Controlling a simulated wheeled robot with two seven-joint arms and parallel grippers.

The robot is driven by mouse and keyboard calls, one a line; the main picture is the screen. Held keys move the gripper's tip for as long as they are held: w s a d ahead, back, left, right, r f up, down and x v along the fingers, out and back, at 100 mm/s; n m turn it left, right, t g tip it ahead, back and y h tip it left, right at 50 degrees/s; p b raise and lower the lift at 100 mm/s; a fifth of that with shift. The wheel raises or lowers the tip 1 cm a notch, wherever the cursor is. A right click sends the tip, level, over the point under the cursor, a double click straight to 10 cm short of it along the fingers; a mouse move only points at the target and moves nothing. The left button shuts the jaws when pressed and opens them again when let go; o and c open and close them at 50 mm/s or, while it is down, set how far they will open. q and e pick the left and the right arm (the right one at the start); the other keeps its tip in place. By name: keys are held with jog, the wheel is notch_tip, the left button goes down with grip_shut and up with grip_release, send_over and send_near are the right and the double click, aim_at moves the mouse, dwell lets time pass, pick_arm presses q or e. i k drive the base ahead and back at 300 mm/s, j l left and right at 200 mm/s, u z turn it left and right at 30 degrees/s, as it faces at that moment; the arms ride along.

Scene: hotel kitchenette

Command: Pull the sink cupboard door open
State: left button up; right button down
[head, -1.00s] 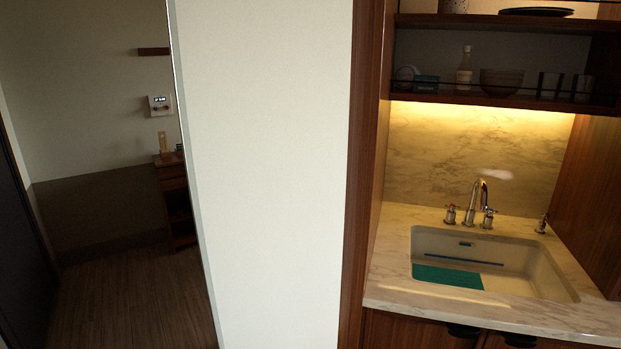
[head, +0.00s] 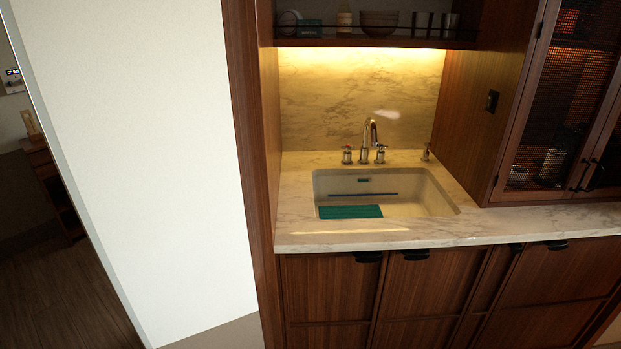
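The sink (head: 405,202) is set in a pale marble counter (head: 300,237). Below it are two dark wood cupboard doors, a left one (head: 325,290) and a right one (head: 428,288), both closed. Each has a black handle at its top edge: the left door's handle (head: 368,257) and the right door's handle (head: 415,254). The lower parts of the doors run out of the picture. Neither of my grippers shows in the head view.
A white wall (head: 175,150) with a wood end panel (head: 250,190) stands left of the counter. More closed fronts (head: 555,275) with black handles continue to the right. A mesh-door cabinet (head: 560,110) stands on the counter. An open shelf (head: 375,42) holds bowls and glasses.

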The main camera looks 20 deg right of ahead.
aim_at(427, 293)
jog(key=z, duration=1.5)
